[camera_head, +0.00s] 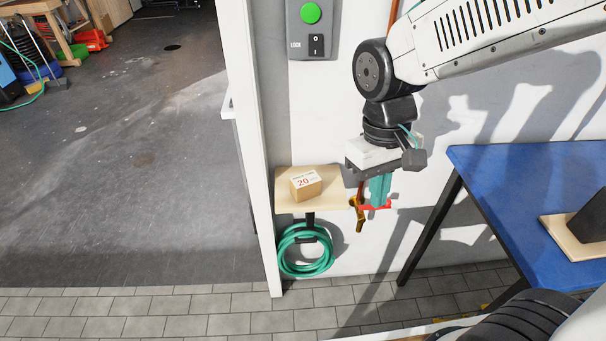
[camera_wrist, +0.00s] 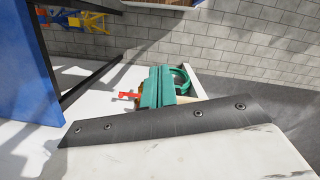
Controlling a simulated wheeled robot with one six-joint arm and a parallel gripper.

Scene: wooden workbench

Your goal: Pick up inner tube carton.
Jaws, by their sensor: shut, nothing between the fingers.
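The inner tube carton (camera_head: 306,183), a small brown box with a white label reading 20, sits on a pale wooden wall shelf (camera_head: 335,200). My gripper (camera_head: 380,203) points down, to the right of the shelf and apart from the carton. Its teal fingers are together with nothing between them. In the wrist view the closed fingers (camera_wrist: 157,72) stand in the middle, and I cannot make out the carton there.
A red handle (camera_head: 368,207) and brass valve (camera_head: 358,222) are close by my fingertips. A green hose coil (camera_head: 306,268) hangs below the shelf. A white door frame (camera_head: 252,150) stands left of the shelf. A blue-topped table (camera_head: 500,185) is at the right.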

